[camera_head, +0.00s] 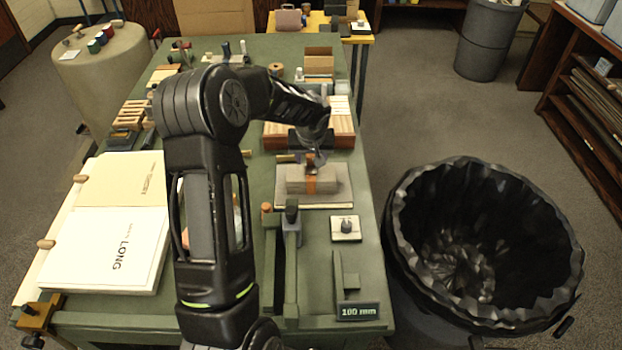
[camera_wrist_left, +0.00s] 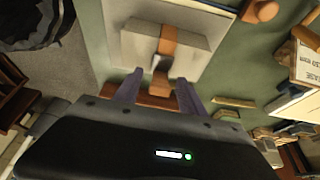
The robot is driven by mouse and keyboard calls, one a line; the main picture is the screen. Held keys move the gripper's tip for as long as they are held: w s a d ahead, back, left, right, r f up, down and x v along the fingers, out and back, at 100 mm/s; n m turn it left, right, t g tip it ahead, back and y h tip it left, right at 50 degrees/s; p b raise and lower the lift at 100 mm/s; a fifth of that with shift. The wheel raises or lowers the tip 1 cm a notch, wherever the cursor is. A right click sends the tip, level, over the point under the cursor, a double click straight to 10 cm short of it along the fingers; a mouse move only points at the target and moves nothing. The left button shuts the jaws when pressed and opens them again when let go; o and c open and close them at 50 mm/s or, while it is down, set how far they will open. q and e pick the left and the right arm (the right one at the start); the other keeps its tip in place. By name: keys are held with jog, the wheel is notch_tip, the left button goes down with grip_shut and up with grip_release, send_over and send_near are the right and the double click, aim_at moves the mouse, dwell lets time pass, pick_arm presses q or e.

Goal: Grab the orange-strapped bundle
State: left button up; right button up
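The orange-strapped bundle (camera_head: 297,181) is a grey block with an orange strap around its middle. It lies on a pale board (camera_head: 342,196) on the green table in the head view. In the left wrist view the bundle (camera_wrist_left: 196,44) is just ahead of my fingers, with a small grey piece on the strap. My left gripper (camera_head: 312,158) is over the bundle's far edge in the head view. In the left wrist view the left gripper (camera_wrist_left: 160,80) is open, its two fingers apart on either side of the strap line. Whether they touch the bundle cannot be told. My right gripper is not in view.
A striped wooden block (camera_head: 342,134) lies just behind the bundle. A small white tile with a dark knob (camera_head: 345,229) and a "100 mm" sign (camera_head: 358,312) are nearer. A large black-lined bin (camera_head: 400,215) stands right of the table. An open book (camera_head: 105,245) lies left.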

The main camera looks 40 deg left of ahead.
pick_arm(q)
grip_shut()
dwell(1.2)
